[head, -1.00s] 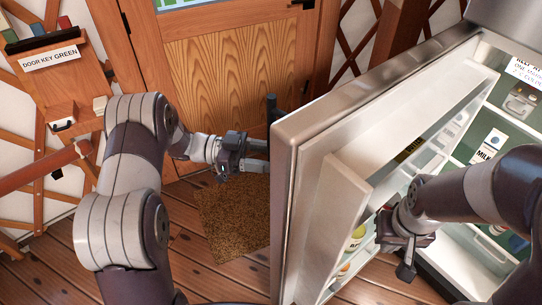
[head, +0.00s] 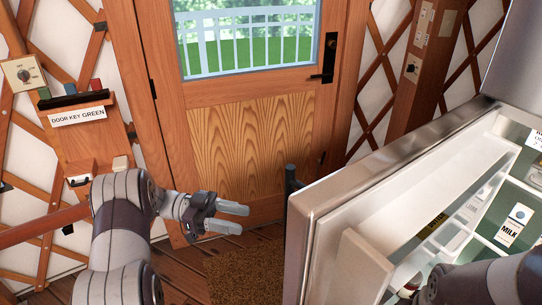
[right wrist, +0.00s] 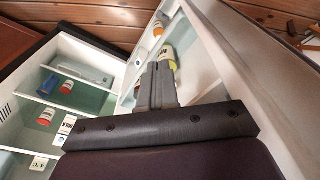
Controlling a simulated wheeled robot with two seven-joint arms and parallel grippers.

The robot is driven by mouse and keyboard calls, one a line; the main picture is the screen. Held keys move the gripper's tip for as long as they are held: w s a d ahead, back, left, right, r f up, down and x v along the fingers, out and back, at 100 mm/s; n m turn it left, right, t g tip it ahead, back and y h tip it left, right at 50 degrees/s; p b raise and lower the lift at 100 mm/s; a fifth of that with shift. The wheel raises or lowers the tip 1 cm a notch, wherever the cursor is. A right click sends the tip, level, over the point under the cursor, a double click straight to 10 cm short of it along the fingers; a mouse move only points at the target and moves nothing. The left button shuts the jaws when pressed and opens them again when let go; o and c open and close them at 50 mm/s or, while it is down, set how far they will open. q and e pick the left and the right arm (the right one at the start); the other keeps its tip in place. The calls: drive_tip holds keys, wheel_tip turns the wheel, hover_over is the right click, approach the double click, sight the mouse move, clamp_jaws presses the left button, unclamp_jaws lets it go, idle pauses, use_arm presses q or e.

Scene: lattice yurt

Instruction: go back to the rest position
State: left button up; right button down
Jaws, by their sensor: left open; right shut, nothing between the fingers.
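My left gripper (head: 243,219) is open and empty in the head view, its two pale fingers pointing right in front of the wooden door's lower panel. My right gripper (right wrist: 158,70) is shut and empty in the right wrist view. Its fingers are between the fridge body and the opened fridge door, with bottles beyond the tips. In the head view, only part of my right arm shows at the bottom right, in front of the fridge. The fridge door (head: 328,195) stands open, its steel edge toward me.
The fridge shelves hold a milk carton (head: 515,225). The wooden door (head: 240,150) is closed, with a dark handle (head: 328,58). A key holder (head: 80,130) hangs on the lattice wall at left. A brown mat (head: 245,278) lies on the floor.

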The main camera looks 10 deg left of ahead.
use_arm(q)
drive_tip(key=w+a+f+n+t+y, duration=0.2)
drive_tip(key=w+f+n+t+y, duration=0.3)
drive_tip(key=w+t, duration=0.35)
drive_tip(key=w+a+f+n+t+y, duration=0.2)
drive_tip(key=w+a+f+n+y, duration=0.15)
drive_tip(key=a+n+y, duration=0.55)
drive_tip(key=s+d+n+g+y+p, duration=0.25)
drive_tip(key=s+g+y, duration=0.3)
drive_tip(key=s, duration=1.05)
drive_tip(key=s+d+r+g, duration=0.1)
drive_tip(key=s+d+r, duration=0.2)
drive_tip(key=s+d, duration=0.2)
drive_tip(key=s+d+r+n+g+h+p, duration=0.1)
drive_tip(key=s+d+r+g, duration=0.1)
drive_tip(key=s+d, duration=0.3)
drive_tip(key=shift+s+d+r, duration=0.4)
drive_tip(key=shift+s+r, duration=0.2)
drive_tip(key=shift+s, duration=0.4)
